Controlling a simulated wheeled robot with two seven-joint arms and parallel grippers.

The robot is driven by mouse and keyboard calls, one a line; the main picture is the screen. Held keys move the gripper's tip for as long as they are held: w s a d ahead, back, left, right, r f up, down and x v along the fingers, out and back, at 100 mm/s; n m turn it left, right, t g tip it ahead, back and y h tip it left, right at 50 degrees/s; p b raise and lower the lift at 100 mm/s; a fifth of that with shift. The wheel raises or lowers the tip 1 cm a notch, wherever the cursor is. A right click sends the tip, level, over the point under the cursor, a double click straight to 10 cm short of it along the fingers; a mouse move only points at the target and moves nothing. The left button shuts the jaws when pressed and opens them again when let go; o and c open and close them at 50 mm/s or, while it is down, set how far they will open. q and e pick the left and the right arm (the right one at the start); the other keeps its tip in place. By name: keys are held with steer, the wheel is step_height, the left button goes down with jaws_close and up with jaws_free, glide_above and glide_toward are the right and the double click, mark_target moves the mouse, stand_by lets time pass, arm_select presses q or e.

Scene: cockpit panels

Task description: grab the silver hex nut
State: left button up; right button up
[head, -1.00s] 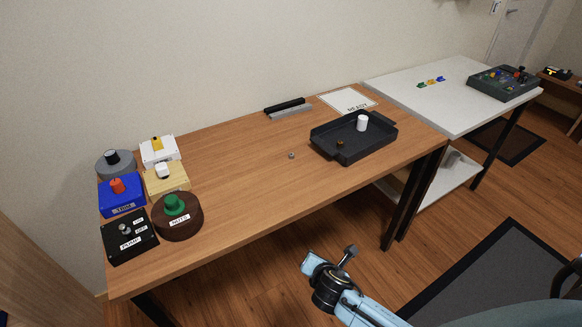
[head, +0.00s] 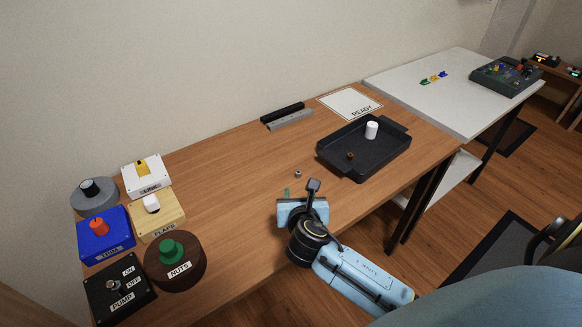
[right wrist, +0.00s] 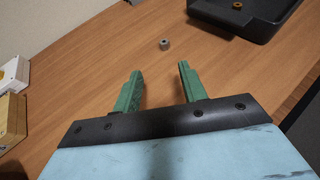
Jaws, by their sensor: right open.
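The silver hex nut (head: 298,174) lies on the brown wooden table (head: 232,160), left of the black tray. In the right wrist view the nut (right wrist: 165,44) lies on bare wood, beyond the fingertips and roughly centred between them. My right gripper (head: 300,190) is over the table, just short of the nut in the head view. Its green fingers (right wrist: 160,70) are spread open in the right wrist view, with nothing between them. My left gripper is not in view.
The black tray (head: 330,164) holds a white cylinder (head: 372,130) and a brown nut (head: 350,156). Several labelled knob boxes, including the NUTS one (head: 174,260), stand at the left. A grey bar (head: 290,120) and a READY sheet (head: 350,101) lie at the back. Wood around the silver nut is clear.

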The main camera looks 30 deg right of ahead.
steer(key=b, duration=0.1)
glide_toward(299, 174)
steer(key=shift+w+d+f, duration=0.1)
steer(key=shift+w+f, duration=0.15)
steer(key=shift+w, duration=0.25)
steer(key=shift+w+f, duration=0.3)
steer(key=shift+w, duration=0.2)
steer(key=shift+w+d+f, duration=0.1)
steer(key=shift+w, duration=0.2)
steer(key=shift+w+d+b, duration=0.1)
steer(key=shift+w+b, duration=0.05)
steer(key=shift+b, duration=0.15)
steer(key=x, duration=0.2)
steer(key=b+x, duration=0.1)
steer(key=x, duration=0.1)
steer(key=shift+w+d+f, duration=0.1)
steer(key=shift+d+f, duration=0.05)
steer(key=shift+d, duration=0.2)
steer(key=shift+w+d+b, duration=0.1)
steer(key=shift+w+b, duration=0.1)
steer(key=shift+b, duration=0.1)
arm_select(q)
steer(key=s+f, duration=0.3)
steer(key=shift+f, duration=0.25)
arm_select(e)
jaws_close()
